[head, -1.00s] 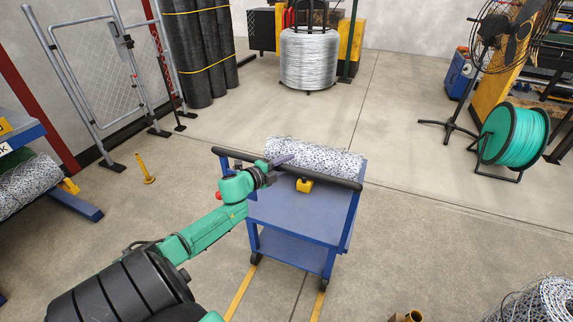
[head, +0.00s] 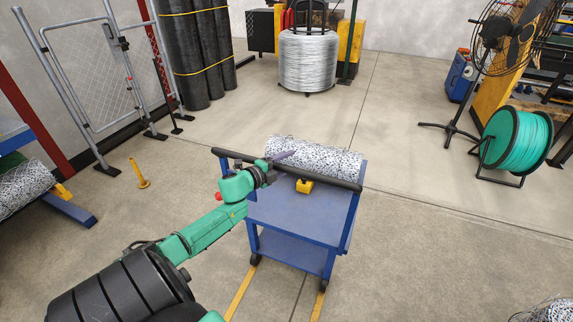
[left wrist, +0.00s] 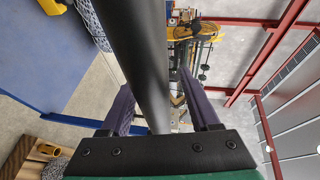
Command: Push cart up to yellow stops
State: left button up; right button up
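The blue cart (head: 290,220) stands in front of me, with a black handle bar (head: 325,177) across its near top. My left gripper (head: 282,156) is at the left part of this bar. In the left wrist view the bar (left wrist: 140,50) passes between the spread purple fingers of the gripper (left wrist: 158,90). A gap shows beside the right finger, so it looks open around the bar. A roll of wire mesh (head: 315,156) lies on the cart's far end, behind a small yellow block (head: 304,186). My right gripper is out of view.
Yellow floor lines (head: 240,292) run back from the cart's wheels. A silver wire coil (head: 307,60) stands ahead at the back. A fan stand (head: 450,127) and green spool (head: 515,140) are at right. Floor beyond the cart is clear.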

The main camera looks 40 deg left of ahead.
pick_arm(q)
jog(key=shift+w+f, duration=0.1)
jog(key=shift+f, duration=0.1)
jog(key=s+r, duration=0.2)
jog(key=s, duration=1.2)
jog(key=shift+s+a+r, duration=0.2)
jog(key=shift+a+r, duration=0.15)
jog(key=shift+a, duration=0.1)
jog(key=shift+f, duration=0.1)
